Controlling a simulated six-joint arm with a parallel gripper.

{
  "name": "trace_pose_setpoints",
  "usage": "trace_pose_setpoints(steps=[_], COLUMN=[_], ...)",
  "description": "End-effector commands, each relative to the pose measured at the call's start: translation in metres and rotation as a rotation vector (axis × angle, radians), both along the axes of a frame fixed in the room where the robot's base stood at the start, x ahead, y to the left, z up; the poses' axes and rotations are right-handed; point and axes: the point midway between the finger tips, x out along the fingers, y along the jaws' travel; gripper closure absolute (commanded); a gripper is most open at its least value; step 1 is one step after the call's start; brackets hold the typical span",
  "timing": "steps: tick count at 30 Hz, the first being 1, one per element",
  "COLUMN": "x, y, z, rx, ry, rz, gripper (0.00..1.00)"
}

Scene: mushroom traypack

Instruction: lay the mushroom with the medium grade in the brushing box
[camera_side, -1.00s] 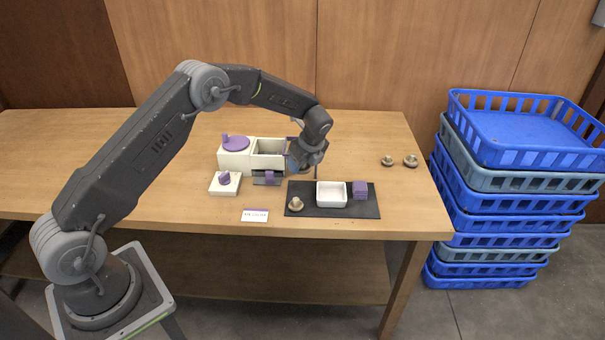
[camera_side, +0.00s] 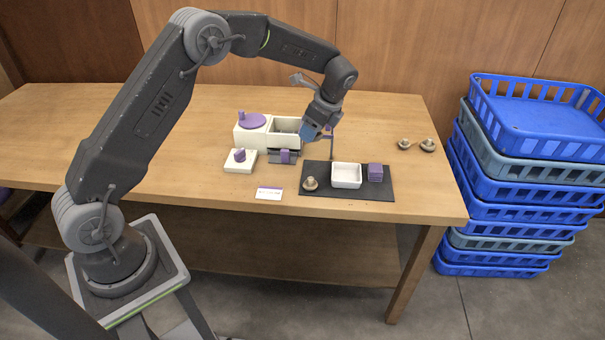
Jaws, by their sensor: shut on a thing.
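My gripper (camera_side: 309,137) hangs just right of the white box's open compartment (camera_side: 285,125), over the table behind the black mat. One brown mushroom (camera_side: 310,184) rests on the mat's left end. Two more, a mushroom (camera_side: 404,143) and another mushroom (camera_side: 428,145), lie on the table at right. I cannot tell which box is the brushing box.
On the black mat (camera_side: 325,169) are a white tray (camera_side: 346,175) and a purple block (camera_side: 375,172). A thin post (camera_side: 331,150) stands beside my gripper. A white square with a purple knob (camera_side: 240,160) and a card (camera_side: 269,193) lie left. Blue crates (camera_side: 540,130) are stacked at right.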

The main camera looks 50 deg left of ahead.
Motion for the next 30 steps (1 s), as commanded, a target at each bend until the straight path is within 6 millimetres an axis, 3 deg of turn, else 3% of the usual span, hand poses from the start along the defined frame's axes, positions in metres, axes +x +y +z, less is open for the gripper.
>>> trace_pose_setpoints(steps=[12,18,25,30], x=[-0.098,-0.127,-0.124,-0.101], y=[-0.048,-0.061,-0.056,-0.030], z=[-0.048,-0.057,-0.059,-0.056], rx=[0.002,0.001,0.001,0.002], ry=[0.005,0.001,-0.002,0.001], rz=[0.856,1.113,1.363,1.839], gripper=[0.56,0.56,0.56,0.56])
